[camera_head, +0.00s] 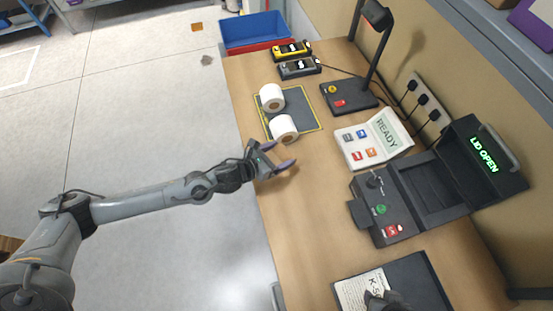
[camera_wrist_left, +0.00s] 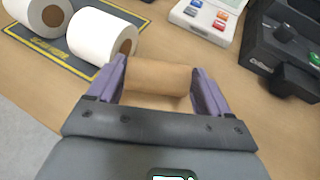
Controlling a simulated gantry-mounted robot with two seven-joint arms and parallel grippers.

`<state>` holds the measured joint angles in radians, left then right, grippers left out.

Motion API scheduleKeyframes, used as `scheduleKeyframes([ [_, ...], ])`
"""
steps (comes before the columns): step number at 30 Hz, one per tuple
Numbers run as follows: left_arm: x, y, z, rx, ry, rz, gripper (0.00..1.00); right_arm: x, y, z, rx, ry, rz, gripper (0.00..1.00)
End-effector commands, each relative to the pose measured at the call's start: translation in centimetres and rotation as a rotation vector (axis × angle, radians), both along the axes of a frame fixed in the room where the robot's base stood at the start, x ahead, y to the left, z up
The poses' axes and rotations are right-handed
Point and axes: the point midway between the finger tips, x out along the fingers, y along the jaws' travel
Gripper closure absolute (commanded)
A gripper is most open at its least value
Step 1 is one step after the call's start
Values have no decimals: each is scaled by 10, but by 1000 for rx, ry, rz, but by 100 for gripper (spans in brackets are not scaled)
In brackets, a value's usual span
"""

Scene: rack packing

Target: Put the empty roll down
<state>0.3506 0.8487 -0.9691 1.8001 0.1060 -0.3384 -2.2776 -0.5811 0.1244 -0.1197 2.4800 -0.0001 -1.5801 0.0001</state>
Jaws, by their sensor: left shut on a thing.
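My left gripper (camera_head: 277,157) is shut on the empty roll, a bare brown cardboard core (camera_wrist_left: 158,76). The core lies crosswise between the purple fingers in the left wrist view. It is over the wooden table near its left edge; I cannot tell whether it touches the table. In the head view the core is hard to make out. Two white paper rolls (camera_head: 271,97) (camera_head: 284,128) lie on a dark mat with a yellow border (camera_head: 300,112), just beyond the gripper. A grey shape at the bottom edge of the head view may be my right gripper (camera_head: 388,300).
A dark printer (camera_head: 405,205) stands open, its screen reading LID OPEN. A white button panel (camera_head: 372,140) reads READY. A lamp (camera_head: 350,95), two handheld devices (camera_head: 298,68) and a blue bin (camera_head: 252,32) are farther back. Bare table (camera_head: 300,215) lies nearer than the gripper.

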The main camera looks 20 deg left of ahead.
Motion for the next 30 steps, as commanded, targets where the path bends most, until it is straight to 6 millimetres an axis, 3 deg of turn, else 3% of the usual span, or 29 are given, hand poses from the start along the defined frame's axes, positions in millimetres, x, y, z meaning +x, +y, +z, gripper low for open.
scheduleKeyframes([
  [7, 0, 8, -10, -1, 2, 1, 49, 0, 2, 1, 7, 0, -4, 57],
  [15, 0, 7, -41, -2, 1, 1, 49, 0, 3, 1, 9, -1, -5, 57],
  [29, -1, 7, -49, -1, 0, 0, 49, 0, 0, -3, 0, -1, 1, 57],
  [30, 0, 7, -48, 0, 0, 0, 18, 0, 0, -2, -2, 0, 2, 57],
])
